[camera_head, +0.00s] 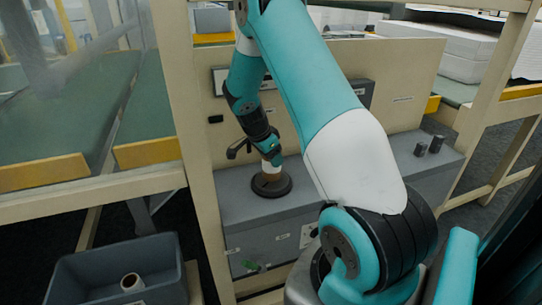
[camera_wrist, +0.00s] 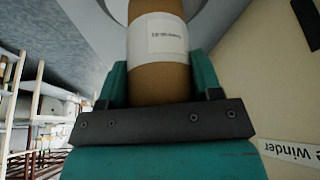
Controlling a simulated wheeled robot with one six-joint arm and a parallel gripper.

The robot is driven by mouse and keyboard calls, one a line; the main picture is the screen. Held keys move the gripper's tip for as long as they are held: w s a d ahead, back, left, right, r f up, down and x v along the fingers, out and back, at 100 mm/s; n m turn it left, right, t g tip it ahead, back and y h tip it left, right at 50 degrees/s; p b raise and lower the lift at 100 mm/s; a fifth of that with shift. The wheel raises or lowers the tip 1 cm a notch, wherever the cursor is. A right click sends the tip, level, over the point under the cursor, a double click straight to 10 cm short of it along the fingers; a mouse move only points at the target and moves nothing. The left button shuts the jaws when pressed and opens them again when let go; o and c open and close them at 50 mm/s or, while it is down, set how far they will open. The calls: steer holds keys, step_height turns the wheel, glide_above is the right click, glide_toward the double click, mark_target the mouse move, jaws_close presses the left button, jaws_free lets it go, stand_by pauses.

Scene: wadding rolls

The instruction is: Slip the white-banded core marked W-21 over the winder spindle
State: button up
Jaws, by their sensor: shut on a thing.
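A brown cardboard core (camera_head: 268,172) is in my gripper, upright or nearly so. In the wrist view the core (camera_wrist: 160,85) runs up between the two teal fingers and has a white band with a printed label, too small to read. My gripper (camera_head: 269,152) is shut on it. The winder's round black base (camera_head: 284,188) sits on the grey cabinet top, right below the core. No spindle shows above this base; the core may hide it. I cannot tell whether the core is around the spindle or touches the base.
A grey bin (camera_head: 75,271) at the lower left holds another core (camera_head: 132,282). A beige panel (camera_head: 410,70) rises behind. A sign ending in "Winder" (camera_wrist: 288,152) shows in the wrist view.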

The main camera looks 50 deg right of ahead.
steer(key=shift+f+b, duration=0.45)
steer(key=shift+f, duration=0.2)
steer(key=o, duration=0.6)
steer(key=shift+o, duration=0.2)
steer(key=shift+r, duration=0.15)
steer(key=p+v, duration=0.6)
steer(key=v, duration=0.4)
steer(key=shift+a+r+p, duration=0.2)
steer(key=shift+r+p, duration=0.15)
steer(key=shift+p, duration=0.05)
steer(key=shift+w, duration=0.1)
steer(key=shift+d, duration=0.1)
